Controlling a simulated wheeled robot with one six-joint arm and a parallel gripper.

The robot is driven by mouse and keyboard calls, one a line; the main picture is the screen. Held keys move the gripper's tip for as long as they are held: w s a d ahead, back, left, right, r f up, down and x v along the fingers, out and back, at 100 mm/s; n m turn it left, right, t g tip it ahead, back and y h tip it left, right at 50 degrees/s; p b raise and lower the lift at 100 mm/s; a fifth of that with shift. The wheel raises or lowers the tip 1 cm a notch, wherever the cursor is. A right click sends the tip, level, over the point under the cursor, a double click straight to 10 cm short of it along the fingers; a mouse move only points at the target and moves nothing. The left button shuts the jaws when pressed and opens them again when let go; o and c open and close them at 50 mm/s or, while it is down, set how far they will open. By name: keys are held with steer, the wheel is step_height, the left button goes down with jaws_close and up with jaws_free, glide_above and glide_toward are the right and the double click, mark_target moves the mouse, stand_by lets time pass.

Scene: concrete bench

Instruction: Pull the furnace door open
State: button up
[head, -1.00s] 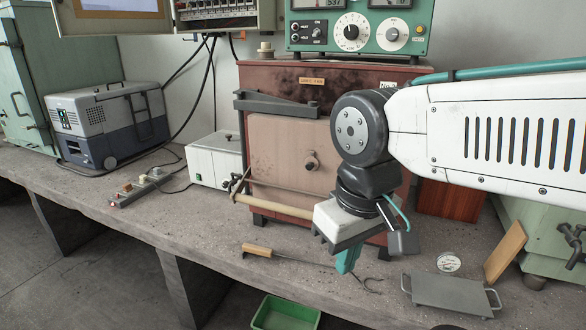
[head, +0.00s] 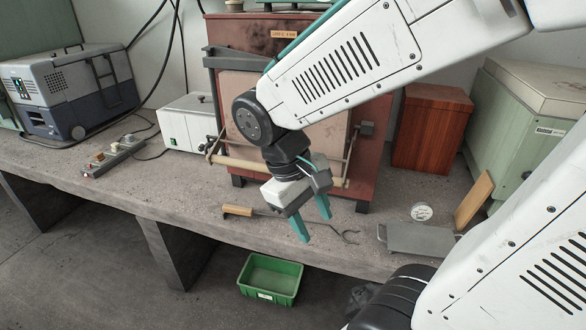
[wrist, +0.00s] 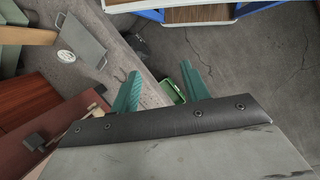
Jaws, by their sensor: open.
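The furnace (head: 225,32) is a red-brown box at the back of the bench. Its pinkish door (head: 333,135) looks shut, and my arm covers much of it. A pale bar handle (head: 238,163) runs across the door's lower front, partly hidden by my wrist. My gripper (head: 312,221) is open and empty, pointing down in front of the handle's right half, above the bench's front part. In the wrist view its two teal fingers (wrist: 158,78) stand apart with nothing between them. Part of the red-brown furnace shows at lower left there (wrist: 28,118).
A wooden-handled hooked rod (head: 240,211) lies on the bench below my gripper. A grey tray (head: 420,239), a round dial (head: 421,212) and a wooden block (head: 474,199) are to the right. A green bin (head: 270,277) is on the floor. A white box (head: 188,125) stands left of the furnace.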

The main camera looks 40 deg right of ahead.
steer(key=w+d+f+n+h, duration=0.1)
steer(key=w+d+f+h, duration=0.25)
steer(key=w+h, duration=0.2)
steer(key=w+d+f+n+h, duration=0.1)
steer(key=w+d+f+h, duration=0.25)
steer(key=w, duration=0.25)
steer(key=w+f+t+h, duration=0.1)
steer(key=w+t+h, duration=0.4)
steer(key=w, duration=0.6)
steer(key=w+d+f+t+y, duration=0.1)
steer(key=d, duration=0.6)
steer(key=shift+w+f, duration=0.15)
steer(key=shift+w, duration=0.25)
jaws_close()
steer(key=shift+a, duration=0.1)
